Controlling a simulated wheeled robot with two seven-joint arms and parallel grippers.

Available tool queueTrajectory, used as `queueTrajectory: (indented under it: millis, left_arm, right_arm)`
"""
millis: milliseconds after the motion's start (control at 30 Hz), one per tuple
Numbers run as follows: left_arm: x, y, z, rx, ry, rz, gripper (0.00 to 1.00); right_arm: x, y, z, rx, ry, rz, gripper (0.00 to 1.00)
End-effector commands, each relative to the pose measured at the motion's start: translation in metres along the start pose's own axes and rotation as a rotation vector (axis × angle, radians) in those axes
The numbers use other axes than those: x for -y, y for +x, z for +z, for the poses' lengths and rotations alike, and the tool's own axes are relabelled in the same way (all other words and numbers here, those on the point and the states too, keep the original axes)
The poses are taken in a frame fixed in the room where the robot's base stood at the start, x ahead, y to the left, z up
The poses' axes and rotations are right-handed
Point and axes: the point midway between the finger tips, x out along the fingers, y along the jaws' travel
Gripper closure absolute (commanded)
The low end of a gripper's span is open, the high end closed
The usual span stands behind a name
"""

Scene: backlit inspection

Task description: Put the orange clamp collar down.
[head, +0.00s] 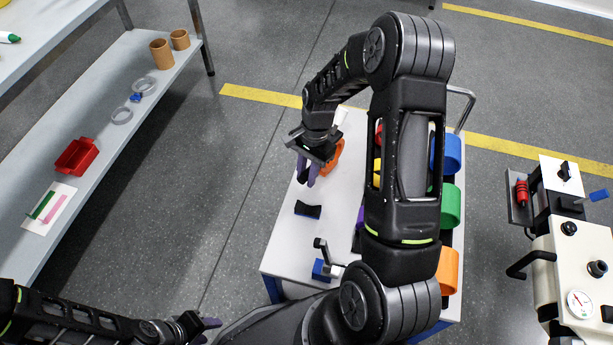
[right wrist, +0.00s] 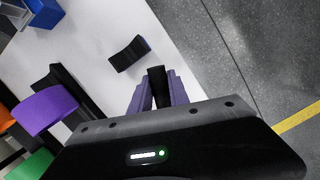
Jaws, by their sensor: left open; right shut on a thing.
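My right gripper (head: 309,178) has purple fingers and is over the left part of the white bench. It is shut on the orange clamp collar (head: 333,157), whose curved orange band shows just behind the gripper in the head view. In the right wrist view a dark piece (right wrist: 157,86) sits between the purple fingers (right wrist: 157,92); the orange band is out of sight there. A black saddle-shaped block (head: 308,210) lies on the bench nearer to me, and it also shows in the right wrist view (right wrist: 129,53). My left gripper (head: 203,325) is open and empty at the lower left.
The white bench top (head: 285,247) is bare around the black block. A blue clamp piece (head: 321,269) is at its near end. Blue, green (head: 451,206) and orange bands line the right side, partly behind my arm. A purple band (right wrist: 46,108) stands beside a black rail. A shelf stands left.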

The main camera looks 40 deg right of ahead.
Motion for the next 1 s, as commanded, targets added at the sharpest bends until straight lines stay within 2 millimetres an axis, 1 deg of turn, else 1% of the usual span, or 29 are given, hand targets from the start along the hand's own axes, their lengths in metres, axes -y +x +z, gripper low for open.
queueTrajectory:
  millis: [67, 267, 300, 533, 567, 833, 933, 1000]
  left_arm:
    - [0.001, 0.002, 0.0, 0.0, 0.0, 0.0, 0.59]
    - [0.001, 0.001, 0.0, 0.0, 0.0, 0.0, 0.59]
    - [0.001, 0.001, 0.0, 0.0, 0.0, 0.0, 0.59]
    - [0.001, 0.001, 0.0, 0.0, 0.0, 0.0, 0.59]
    - [0.001, 0.001, 0.0, 0.0, 0.0, 0.0, 0.59]
    - [0.0, 0.001, 0.0, 0.0, 0.0, 0.0, 0.59]
    - [0.0, -0.001, 0.0, 0.0, 0.0, 0.0, 0.59]
    - [-0.001, -0.003, 0.0, 0.0, 0.0, 0.0, 0.59]
  right_arm:
    - [0.001, 0.005, -0.002, -0.002, -0.001, -0.002, 1.0]
    - [0.001, 0.005, -0.002, -0.002, -0.001, -0.003, 1.0]
    - [0.0, 0.006, -0.002, -0.001, 0.0, -0.001, 0.77]
    - [0.0, 0.006, -0.001, 0.0, 0.0, -0.001, 0.58]
    - [0.0, 0.006, -0.001, 0.0, 0.0, -0.001, 0.57]
    - [0.001, 0.004, -0.001, -0.001, 0.0, -0.002, 0.57]
    - [0.001, -0.002, -0.001, -0.001, 0.0, -0.003, 0.57]
    - [0.001, -0.009, -0.001, -0.002, 0.0, -0.004, 0.57]
